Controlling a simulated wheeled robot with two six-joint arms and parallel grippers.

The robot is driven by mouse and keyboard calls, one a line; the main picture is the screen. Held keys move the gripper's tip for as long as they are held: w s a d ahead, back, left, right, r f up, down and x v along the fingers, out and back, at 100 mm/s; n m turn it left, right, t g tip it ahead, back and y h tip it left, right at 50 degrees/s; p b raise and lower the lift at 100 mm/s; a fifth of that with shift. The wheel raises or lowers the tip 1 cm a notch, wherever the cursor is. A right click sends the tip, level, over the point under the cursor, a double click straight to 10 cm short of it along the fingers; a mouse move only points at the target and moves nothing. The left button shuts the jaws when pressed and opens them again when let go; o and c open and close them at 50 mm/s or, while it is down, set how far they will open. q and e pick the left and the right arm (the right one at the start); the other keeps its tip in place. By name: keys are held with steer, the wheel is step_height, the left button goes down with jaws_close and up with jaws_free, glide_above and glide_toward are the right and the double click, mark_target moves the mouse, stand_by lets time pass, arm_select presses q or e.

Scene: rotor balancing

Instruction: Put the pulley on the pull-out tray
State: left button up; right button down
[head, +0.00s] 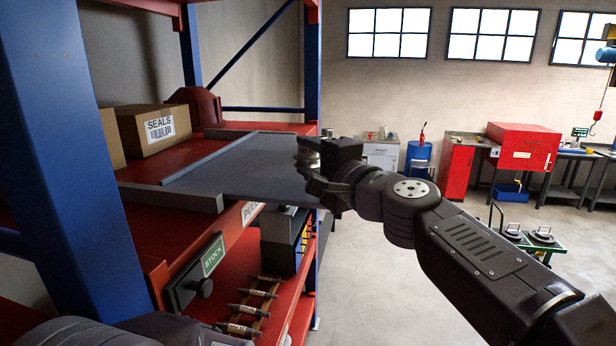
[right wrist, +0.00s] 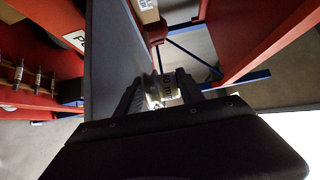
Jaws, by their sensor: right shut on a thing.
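The grey pull-out tray (head: 255,168) extends from the red shelf in the head view. It also shows as a dark grey panel in the right wrist view (right wrist: 108,48). My right gripper (head: 312,172) is at the tray's right end and is shut on the pulley. The pulley (head: 307,153) is a small metallic piece, mostly hidden by the fingers. In the right wrist view the pulley (right wrist: 164,88) shows as a pale ribbed piece with dark lettering between the fingers. I cannot tell whether it touches the tray. My left gripper is not in view.
A SEALS carton (head: 155,130) and a dark red housing (head: 197,105) stand on the shelf behind the tray. A blue rack post (head: 62,120) rises at the left. Several shaft-like parts (head: 245,310) lie on the lower shelf. The visible tray surface is clear.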

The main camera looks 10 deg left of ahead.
step_height(320, 180, down, 3)
steer(key=shift+b, duration=0.5)
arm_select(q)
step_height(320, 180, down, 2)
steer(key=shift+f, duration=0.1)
arm_select(e)
steer(key=shift+a+r, duration=0.1)
steer(key=shift+r, duration=0.05)
steer(key=shift+f+b, duration=0.6)
steer(key=shift+f, duration=0.05)
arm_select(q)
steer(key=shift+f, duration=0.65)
arm_select(e)
steer(key=c, duration=1)
jaws_free()
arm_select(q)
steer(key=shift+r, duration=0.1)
